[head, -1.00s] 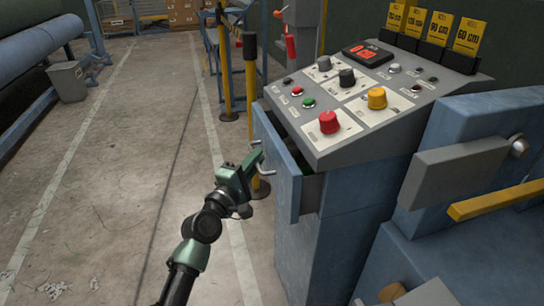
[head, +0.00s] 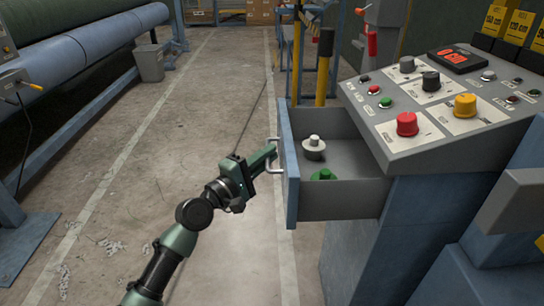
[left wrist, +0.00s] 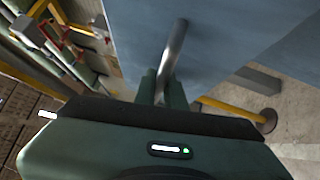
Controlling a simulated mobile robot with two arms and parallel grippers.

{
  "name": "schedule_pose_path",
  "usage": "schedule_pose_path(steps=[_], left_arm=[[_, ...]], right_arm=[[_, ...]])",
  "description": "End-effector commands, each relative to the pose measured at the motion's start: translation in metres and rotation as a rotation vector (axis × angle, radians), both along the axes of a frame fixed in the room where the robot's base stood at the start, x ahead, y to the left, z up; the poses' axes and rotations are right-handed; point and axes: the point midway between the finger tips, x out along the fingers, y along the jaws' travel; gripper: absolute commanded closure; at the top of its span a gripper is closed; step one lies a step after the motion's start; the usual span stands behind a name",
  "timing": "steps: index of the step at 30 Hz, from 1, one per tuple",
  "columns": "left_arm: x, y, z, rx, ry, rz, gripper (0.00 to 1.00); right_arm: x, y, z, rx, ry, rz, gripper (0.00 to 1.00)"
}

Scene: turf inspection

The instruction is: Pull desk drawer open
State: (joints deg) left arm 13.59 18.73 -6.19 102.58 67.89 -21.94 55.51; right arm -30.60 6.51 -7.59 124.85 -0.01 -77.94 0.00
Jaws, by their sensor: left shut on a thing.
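The desk drawer (head: 340,200) stands well out to the left from under the sloped control panel in the head view. Its blue front (head: 290,160) faces left, and its grey inside shows. A white knob (head: 313,147) and a green knob (head: 323,175) lie in it. My left gripper (head: 271,156) is shut on the metal drawer handle (head: 275,167). In the left wrist view the handle bar (left wrist: 172,58) runs from the blue front down between the fingers (left wrist: 161,90). My right gripper is not in view.
The control panel (head: 435,110) with red, yellow and black knobs overhangs the drawer's right end. Yellow posts (head: 325,70) stand behind the drawer. The floor left of the drawer is clear.

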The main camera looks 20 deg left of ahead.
Motion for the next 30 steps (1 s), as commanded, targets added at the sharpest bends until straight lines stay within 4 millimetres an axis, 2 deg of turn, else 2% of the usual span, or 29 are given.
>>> schedule_pose_path(steps=[5,6,7,17,20,26,30], left_arm=[[0.0,-0.001,-0.002,0.001,0.004,-0.002,1.0],[0.0,-0.001,-0.002,0.001,0.004,-0.002,0.84],[0.0,-0.001,-0.002,0.001,0.004,-0.002,0.8],[-0.001,0.0,-0.001,0.001,0.002,0.0,0.8],[-0.009,0.005,-0.003,0.002,0.002,0.001,0.8],[-0.04,0.02,-0.009,0.003,0.004,0.001,0.8],[-0.058,0.029,-0.012,0.001,0.005,0.0,0.8]], right_arm=[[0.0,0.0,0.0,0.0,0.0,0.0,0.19],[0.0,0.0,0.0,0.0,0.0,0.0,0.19],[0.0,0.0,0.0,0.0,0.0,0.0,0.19],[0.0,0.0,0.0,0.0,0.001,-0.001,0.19],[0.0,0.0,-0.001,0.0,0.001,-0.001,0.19],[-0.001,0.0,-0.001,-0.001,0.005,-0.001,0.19],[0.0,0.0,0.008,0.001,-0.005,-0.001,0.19]])
